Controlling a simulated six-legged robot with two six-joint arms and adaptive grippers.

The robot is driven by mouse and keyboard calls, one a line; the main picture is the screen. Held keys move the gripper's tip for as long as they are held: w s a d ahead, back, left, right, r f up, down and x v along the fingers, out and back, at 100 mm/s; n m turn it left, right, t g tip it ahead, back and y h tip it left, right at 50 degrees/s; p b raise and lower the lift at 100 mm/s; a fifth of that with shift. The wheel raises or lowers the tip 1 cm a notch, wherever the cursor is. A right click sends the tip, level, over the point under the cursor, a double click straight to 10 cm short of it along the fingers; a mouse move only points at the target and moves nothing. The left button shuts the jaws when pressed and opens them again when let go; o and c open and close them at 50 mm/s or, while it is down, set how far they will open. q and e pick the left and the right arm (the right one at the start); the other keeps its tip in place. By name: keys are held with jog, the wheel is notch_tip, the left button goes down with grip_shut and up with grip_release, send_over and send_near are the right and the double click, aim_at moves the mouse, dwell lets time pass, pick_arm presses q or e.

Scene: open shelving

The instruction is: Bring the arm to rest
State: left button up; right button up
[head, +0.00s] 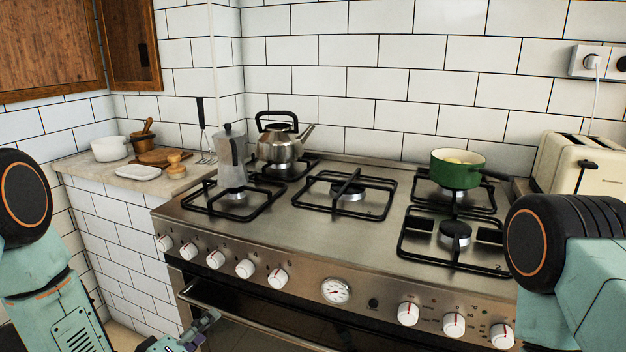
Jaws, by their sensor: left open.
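My left arm (45,290), pale green with dark joints, comes in at the left edge. Its gripper (203,326) shows at the bottom, low in front of the oven door and its handle. It is open, with nothing seen between its fingers; part of it is cut off by the frame's lower edge. My right arm (590,285) shows at the right edge, in front of the stove's right end. Its gripper is out of view.
A steel stove (280,215) fills the middle, with a moka pot (232,158), a kettle (277,147) and a green pot (452,170) on its burners. A cream toaster (560,162) stands right. A counter (75,164) at left holds a white pot (109,148) and small kitchenware.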

pick_arm(q)
jog(key=s+f+m+g+y, duration=0.1)
jog(key=s+f+m+g, duration=0.25)
jog(key=s+f, duration=0.35)
jog(key=s+f+m+g+y, duration=0.25)
jog(key=s+f+g, duration=0.25)
jog(key=s, duration=0.5)
jog(key=s+f+m+g, duration=0.1)
jog(key=s+g, duration=0.1)
jog(key=s, duration=0.7)
jog(key=s+d+f+m+g, duration=0.1)
jog(key=s+g, duration=0.2)
jog(key=s, duration=0.6)
jog(key=shift+f+m+g, duration=0.25)
jog(key=shift+m+g, duration=0.1)
jog(key=shift+m, duration=0.05)
jog(key=shift+y, duration=0.25)
